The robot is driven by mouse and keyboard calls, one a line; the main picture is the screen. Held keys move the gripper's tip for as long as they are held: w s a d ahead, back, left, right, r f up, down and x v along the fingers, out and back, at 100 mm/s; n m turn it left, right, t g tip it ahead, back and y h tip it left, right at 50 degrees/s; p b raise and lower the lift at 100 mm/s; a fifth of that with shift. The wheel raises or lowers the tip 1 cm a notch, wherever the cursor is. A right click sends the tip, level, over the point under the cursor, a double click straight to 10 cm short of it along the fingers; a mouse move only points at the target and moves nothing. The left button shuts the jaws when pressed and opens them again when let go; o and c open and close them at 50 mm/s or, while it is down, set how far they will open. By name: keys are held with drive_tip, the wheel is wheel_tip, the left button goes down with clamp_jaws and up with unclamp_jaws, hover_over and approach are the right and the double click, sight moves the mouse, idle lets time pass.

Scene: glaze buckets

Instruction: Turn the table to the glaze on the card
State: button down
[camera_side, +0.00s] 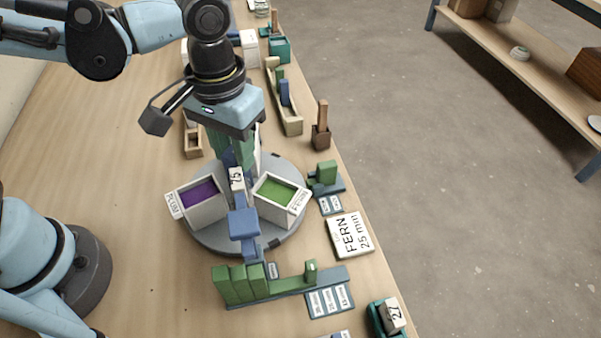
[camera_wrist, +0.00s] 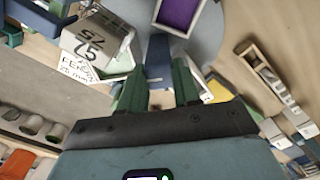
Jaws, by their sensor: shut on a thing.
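The grey round turntable (camera_side: 205,240) carries a white bucket of purple glaze (camera_side: 201,193), tagged PLUM, at left, and a white bucket of green glaze (camera_side: 277,190), tagged FERN, at right. A card (camera_side: 350,235) reading FERN 25 mm lies right of it. My gripper (camera_side: 236,158) points down over the turntable's middle. Its green fingers (camera_wrist: 158,85) are shut on a blue upright piece (camera_wrist: 158,55); the grip is partly hidden in the side view. The purple glaze also shows in the wrist view (camera_wrist: 178,14).
A blue stepped piece (camera_side: 243,222) stands at the turntable's front. Near it is a rack of green blocks (camera_side: 240,283) with small cards. A teal holder (camera_side: 388,318) with a block marked 27 stands at the front right edge. Bare wood (camera_side: 100,130) lies at left.

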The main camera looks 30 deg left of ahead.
drive_tip(key=shift+m, duration=0.8)
drive_tip(key=m, duration=0.8)
drive_tip(key=c, duration=0.9)
unclamp_jaws()
